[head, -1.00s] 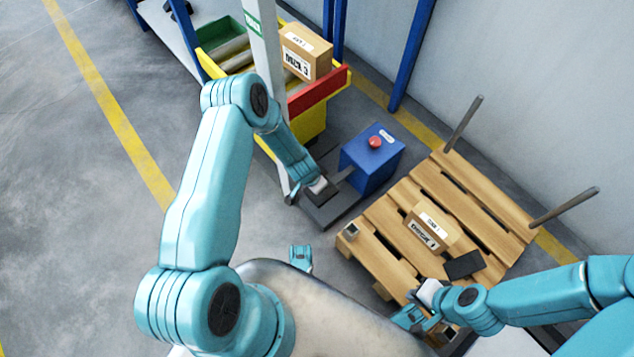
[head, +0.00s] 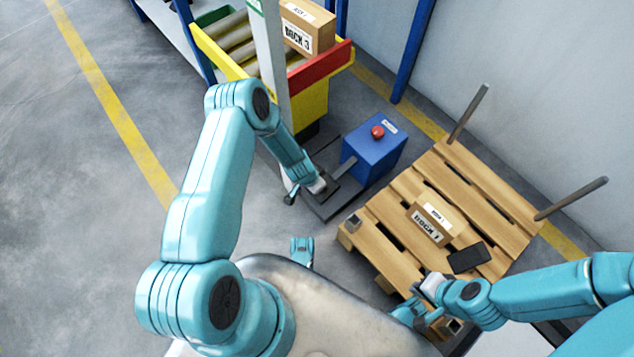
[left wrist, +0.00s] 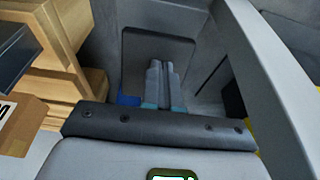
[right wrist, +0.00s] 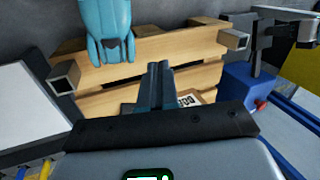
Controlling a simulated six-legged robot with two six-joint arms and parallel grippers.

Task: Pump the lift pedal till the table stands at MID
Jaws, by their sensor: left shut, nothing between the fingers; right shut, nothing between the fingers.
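The lift table (head: 323,68) has yellow sides, a red end bar and grey rollers, and stands raised with a dark gap beneath. A dark pedal unit (head: 325,207) lies on the floor in front of it. My left gripper (left wrist: 159,82) is shut and empty over a dark plate (left wrist: 185,55) of the pedal unit. Whether its tips touch the plate is unclear. In the head view the wrist partly hides the pedal. My right gripper (head: 408,310) is shut and empty by the pallet's near edge; its fingers also show in the right wrist view (right wrist: 160,82).
A DOCK 3 carton (head: 308,30) sits on the table. A blue box (head: 372,152) with a red button (head: 377,132) stands beside the pedal. The wooden pallet (head: 385,210) at right bears another carton (head: 432,222), a dark pad (head: 469,257) and upright posts. Floor at left is clear.

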